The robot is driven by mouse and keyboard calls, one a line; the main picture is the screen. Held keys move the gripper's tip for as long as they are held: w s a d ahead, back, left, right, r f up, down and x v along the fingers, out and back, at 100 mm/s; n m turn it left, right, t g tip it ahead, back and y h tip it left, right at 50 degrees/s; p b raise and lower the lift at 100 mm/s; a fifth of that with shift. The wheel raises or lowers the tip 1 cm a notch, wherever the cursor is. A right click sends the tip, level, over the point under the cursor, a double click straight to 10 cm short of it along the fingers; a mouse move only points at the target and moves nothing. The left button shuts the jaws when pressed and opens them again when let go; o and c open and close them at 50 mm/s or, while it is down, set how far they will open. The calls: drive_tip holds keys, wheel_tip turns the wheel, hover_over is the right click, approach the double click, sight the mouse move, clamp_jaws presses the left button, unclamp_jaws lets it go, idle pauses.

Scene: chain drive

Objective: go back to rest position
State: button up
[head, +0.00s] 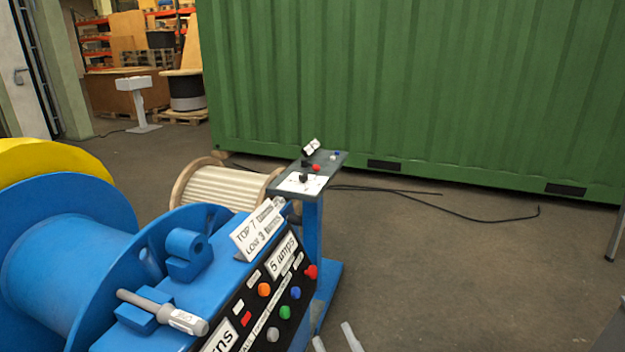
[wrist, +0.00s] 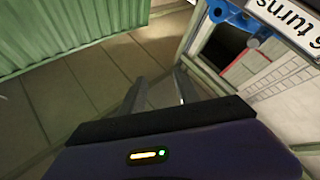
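My gripper (head: 336,338) shows at the bottom edge of the head view as two pale fingertips, apart, over the bare floor right of the blue machine (head: 190,295). In the wrist view my gripper (wrist: 160,92) has its two fingers spread with floor between them and nothing held. The rest of my arm is out of the head view.
A green container (head: 410,90) closes the back.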

drive_tip(key=s+d+m+g+h+p, duration=0.2)
drive_tip(key=s+d+m+h, duration=0.1)
drive_tip(key=s, duration=0.8)
drive_tip(key=s+d+r+m+g+h+p, duration=0.1)
drive_tip(key=s+d+m+g+h+p, duration=0.1)
drive_tip(key=s+d+m+h, duration=0.2)
drive_tip(key=s+d+m+g+h+p, duration=0.2)
drive_tip(key=s+d, duration=0.7)
drive_tip(key=s, duration=1)
drive_tip(key=m+h, duration=0.2)
drive_tip(key=shift+s+r+g+h, duration=0.3)
drive_tip(key=shift+s+h, duration=0.1)
